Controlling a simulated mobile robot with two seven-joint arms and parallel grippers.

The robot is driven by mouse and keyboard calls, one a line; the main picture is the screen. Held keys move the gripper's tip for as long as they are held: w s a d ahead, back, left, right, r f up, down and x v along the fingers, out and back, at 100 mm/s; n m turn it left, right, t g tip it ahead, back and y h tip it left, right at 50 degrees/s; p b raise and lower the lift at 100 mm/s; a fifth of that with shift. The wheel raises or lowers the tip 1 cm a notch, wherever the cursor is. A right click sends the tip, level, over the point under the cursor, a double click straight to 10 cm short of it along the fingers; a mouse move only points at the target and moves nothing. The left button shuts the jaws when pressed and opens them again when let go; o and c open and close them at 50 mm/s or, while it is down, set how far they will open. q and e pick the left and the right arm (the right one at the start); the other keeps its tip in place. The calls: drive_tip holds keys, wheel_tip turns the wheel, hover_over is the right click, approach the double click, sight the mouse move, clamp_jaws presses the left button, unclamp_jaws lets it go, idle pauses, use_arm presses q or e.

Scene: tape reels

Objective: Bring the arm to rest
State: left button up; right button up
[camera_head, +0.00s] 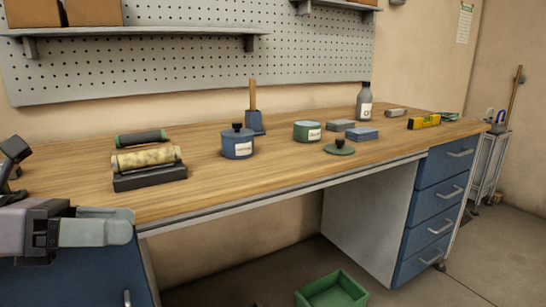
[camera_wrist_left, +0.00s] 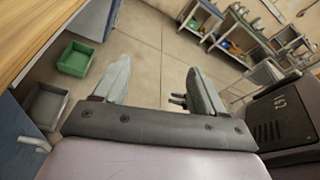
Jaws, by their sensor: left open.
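My left gripper (camera_head: 122,226) is at the lower left in the head view, at the bench's front edge. It is open with nothing between its fingers, as the left wrist view (camera_wrist_left: 158,82) shows. A mottled beige roll (camera_head: 146,158) rests on a dark block (camera_head: 150,178) on the wooden bench (camera_head: 235,190). A dark roll with green ends (camera_head: 141,138) lies behind it. All are apart from the gripper. My right gripper is not in view.
A lidded blue pot (camera_head: 238,146), an open green pot (camera_head: 307,131), its apparent lid (camera_head: 339,149) and a grey bottle (camera_head: 365,102) stand on the bench. A green crate (camera_head: 332,290) is on the floor. The bench's front middle is clear.

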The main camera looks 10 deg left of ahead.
use_arm(q)
drive_tip(key=w+d+f+n+t+y, duration=0.1)
drive_tip(key=w+d+f+n+t, duration=0.2)
drive_tip(key=f+n, duration=0.65)
drive_tip(key=w+d+f+n+t, duration=0.2)
drive_tip(key=d+f+n+t, duration=0.2)
drive_tip(key=f+n, duration=0.55)
drive_tip(key=s+f+n+g+y, duration=0.2)
drive_tip(key=s+f+n+y, duration=0.35)
drive_tip(key=f+n, duration=0.55)
drive_tip(key=s+f+n+g+y, duration=0.2)
drive_tip(key=s+f+n+y, duration=0.2)
drive_tip(key=s+f+n, duration=0.5)
wheel_tip(320, 180, up, 14)
drive_tip(key=a+n+p, duration=0.2)
drive_tip(key=p, duration=1.8)
drive_tip(key=shift+w+g, duration=0.3)
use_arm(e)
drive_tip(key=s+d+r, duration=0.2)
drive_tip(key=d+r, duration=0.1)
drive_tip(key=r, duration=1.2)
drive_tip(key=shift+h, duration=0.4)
